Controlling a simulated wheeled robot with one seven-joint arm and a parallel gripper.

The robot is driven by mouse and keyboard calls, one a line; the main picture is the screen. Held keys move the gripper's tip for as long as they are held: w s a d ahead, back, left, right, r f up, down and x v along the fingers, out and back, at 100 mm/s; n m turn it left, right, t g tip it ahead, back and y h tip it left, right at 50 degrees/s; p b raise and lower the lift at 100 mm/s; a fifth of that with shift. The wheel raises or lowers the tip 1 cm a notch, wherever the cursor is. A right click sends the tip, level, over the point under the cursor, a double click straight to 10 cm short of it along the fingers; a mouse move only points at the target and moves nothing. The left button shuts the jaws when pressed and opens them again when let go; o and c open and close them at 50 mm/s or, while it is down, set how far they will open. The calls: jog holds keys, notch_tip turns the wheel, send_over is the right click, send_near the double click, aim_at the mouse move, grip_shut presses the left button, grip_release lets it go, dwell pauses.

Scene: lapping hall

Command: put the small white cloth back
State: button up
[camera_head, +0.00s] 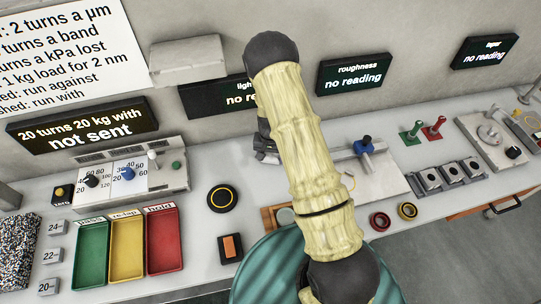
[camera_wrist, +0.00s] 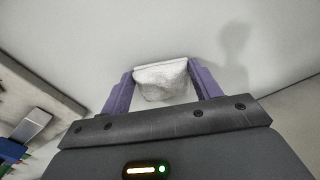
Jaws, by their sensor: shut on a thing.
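The small white cloth (camera_wrist: 161,82) is in the wrist view, a pale, slightly crumpled block held between the two purple fingers of my gripper (camera_wrist: 160,74). The fingers press on its left and right sides. Behind it is a plain pale surface with a soft shadow to the right. In the head view my arm hides most of the gripper, and only a dark part of it shows left of the arm over the bench. The cloth cannot be made out there.
The pale bench (camera_head: 205,170) runs along the wall. On it are green (camera_head: 91,252), yellow (camera_head: 127,246) and red (camera_head: 164,240) trays, a dial box (camera_head: 130,172), a black round puck (camera_head: 222,198) and an orange switch (camera_head: 231,247). A pale box (camera_head: 187,58) is on the wall.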

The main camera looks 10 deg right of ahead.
aim_at(270, 158)
jog(key=shift+f, duration=0.2)
jog(key=o, duration=0.9)
jog(key=shift+r, duration=0.1)
jog(key=shift+r+b, duration=1.1)
jog(key=shift+r, duration=5)
